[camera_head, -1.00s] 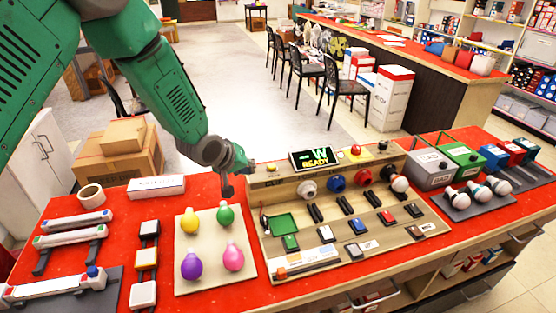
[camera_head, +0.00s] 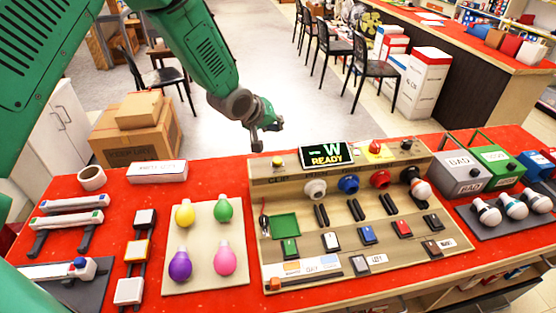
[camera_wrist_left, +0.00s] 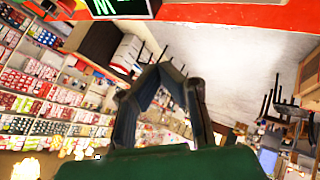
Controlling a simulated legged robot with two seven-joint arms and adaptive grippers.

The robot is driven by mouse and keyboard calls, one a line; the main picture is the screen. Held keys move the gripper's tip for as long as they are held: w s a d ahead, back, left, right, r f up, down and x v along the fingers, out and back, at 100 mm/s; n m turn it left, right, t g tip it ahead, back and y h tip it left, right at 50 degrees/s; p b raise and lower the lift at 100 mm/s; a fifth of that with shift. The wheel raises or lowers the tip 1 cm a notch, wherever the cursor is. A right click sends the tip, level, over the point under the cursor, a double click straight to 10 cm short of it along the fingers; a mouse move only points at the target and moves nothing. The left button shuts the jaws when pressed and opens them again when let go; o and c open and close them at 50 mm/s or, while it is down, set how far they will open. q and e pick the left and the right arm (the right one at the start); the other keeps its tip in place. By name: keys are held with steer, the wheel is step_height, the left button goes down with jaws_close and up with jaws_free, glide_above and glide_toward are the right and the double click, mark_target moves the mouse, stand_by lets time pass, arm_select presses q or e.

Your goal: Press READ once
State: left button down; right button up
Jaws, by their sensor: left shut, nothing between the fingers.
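The wooden test panel (camera_head: 350,215) stands on the red counter. Its display (camera_head: 326,155) shows "-W" and "READY"; part of it shows at the top of the left wrist view (camera_wrist_left: 118,6). A yellow button (camera_head: 278,161) sits at the panel's top left and a red button (camera_head: 376,147) right of the display. I cannot make out a READ label. My left gripper (camera_head: 264,137) is shut and empty, above and behind the panel's back-left corner, apart from the yellow button. Its dark fingers fill the middle of the left wrist view (camera_wrist_left: 165,95). My right gripper is not in view.
A board (camera_head: 203,240) with several coloured bulbs lies left of the panel. Grey and green boxes (camera_head: 461,172) and more bulbs stand right. Cardboard boxes (camera_head: 135,135) are behind the counter at left. Open floor lies behind the panel.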

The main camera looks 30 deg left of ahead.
mark_target(277, 160)
arm_select(q)
steer(key=f+b, duration=0.6)
steer(key=f, duration=0.1)
steer(key=shift+s+d, duration=0.1)
steer(key=shift+d, duration=0.1)
steer(key=shift+f+b, duration=0.3)
steer(key=shift+f, duration=0.3)
steer(key=shift+a+f, duration=0.1)
steer(key=shift+a, duration=0.05)
steer(key=shift+f, duration=0.1)
stand_by(0.5)
steer(key=shift+s+f, duration=0.1)
steer(key=shift+f, duration=0.15)
